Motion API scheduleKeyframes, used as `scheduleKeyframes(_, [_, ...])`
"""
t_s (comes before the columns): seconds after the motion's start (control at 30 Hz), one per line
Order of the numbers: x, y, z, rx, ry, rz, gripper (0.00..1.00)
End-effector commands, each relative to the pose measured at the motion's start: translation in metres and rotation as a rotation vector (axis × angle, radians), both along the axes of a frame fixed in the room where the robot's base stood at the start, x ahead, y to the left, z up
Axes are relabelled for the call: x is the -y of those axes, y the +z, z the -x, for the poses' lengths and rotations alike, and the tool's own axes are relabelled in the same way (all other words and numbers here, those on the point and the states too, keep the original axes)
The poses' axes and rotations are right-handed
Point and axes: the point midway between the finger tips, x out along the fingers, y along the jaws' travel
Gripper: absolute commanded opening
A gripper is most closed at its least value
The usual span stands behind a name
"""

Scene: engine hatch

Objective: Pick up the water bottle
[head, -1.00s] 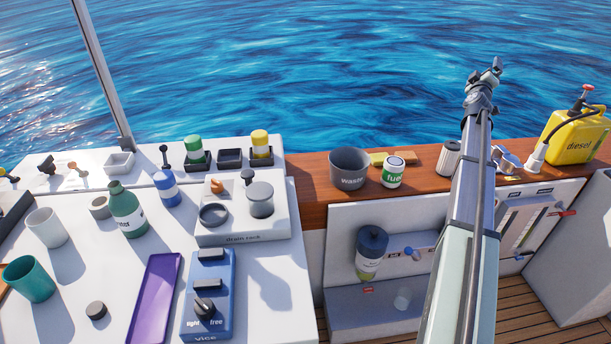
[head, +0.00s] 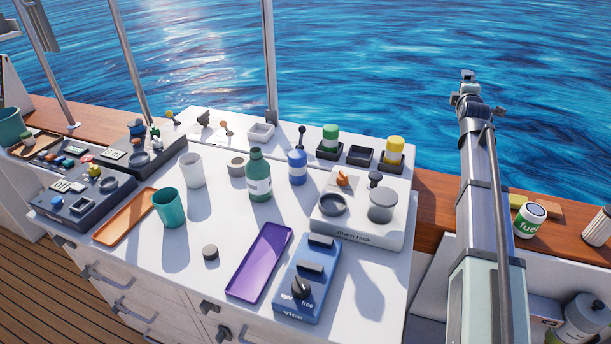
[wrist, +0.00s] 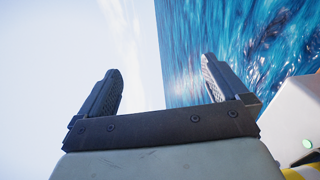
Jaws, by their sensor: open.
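A dark green bottle (head: 260,176) with a white label stands upright on the white worktop (head: 340,280), towards its back; the label is too small to read. It is the only clearly bottle-shaped thing on the worktop, but I cannot confirm that it is the water bottle. My gripper (head: 468,80) is raised high at the right, against the sea, well away from the bottle. In the wrist view my gripper (wrist: 160,75) has its jaws apart with nothing between them, only sky and sea behind.
Wood ledge at right.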

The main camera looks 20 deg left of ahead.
Motion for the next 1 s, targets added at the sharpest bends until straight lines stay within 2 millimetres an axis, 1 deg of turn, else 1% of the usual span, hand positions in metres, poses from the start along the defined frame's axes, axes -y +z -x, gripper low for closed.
scheduleKeyframes(0.03, [-0.030,-0.010,0.010,-0.028,0.024,0.038,1.00])
scheduleKeyframes(0.07, [-0.044,-0.016,0.015,-0.043,0.034,0.062,1.00])
scheduleKeyframes(0.1, [-0.062,-0.023,0.021,-0.064,0.048,0.094,1.00])
scheduleKeyframes(0.17, [-0.089,-0.033,0.031,-0.092,0.065,0.142,1.00])
scheduleKeyframes(0.2, [-0.107,-0.039,0.039,-0.111,0.076,0.174,1.00])
scheduleKeyframes(0.27, [-0.131,-0.049,0.050,-0.136,0.090,0.224,1.00])
scheduleKeyframes(0.3, [-0.148,-0.055,0.059,-0.150,0.097,0.257,1.00])
scheduleKeyframes(0.37, [-0.170,-0.063,0.072,-0.171,0.108,0.308,1.00])
scheduleKeyframes(0.4, [-0.185,-0.069,0.081,-0.184,0.113,0.341,1.00])
scheduleKeyframes(0.47, [-0.205,-0.076,0.095,-0.202,0.120,0.392,1.00])
scheduleKeyframes(0.5, [-0.218,-0.081,0.105,-0.211,0.122,0.427,1.00])
scheduleKeyframes(0.6, [-0.249,-0.091,0.130,-0.229,0.125,0.511,1.00])
scheduleKeyframes(0.7, [-0.276,-0.098,0.156,-0.239,0.120,0.592,1.00])
scheduleKeyframes(0.87, [-0.314,-0.105,0.200,-0.238,0.101,0.721,1.00])
scheduleKeyframes(1.0, [-0.342,-0.107,0.240,-0.217,0.072,0.829,1.00])
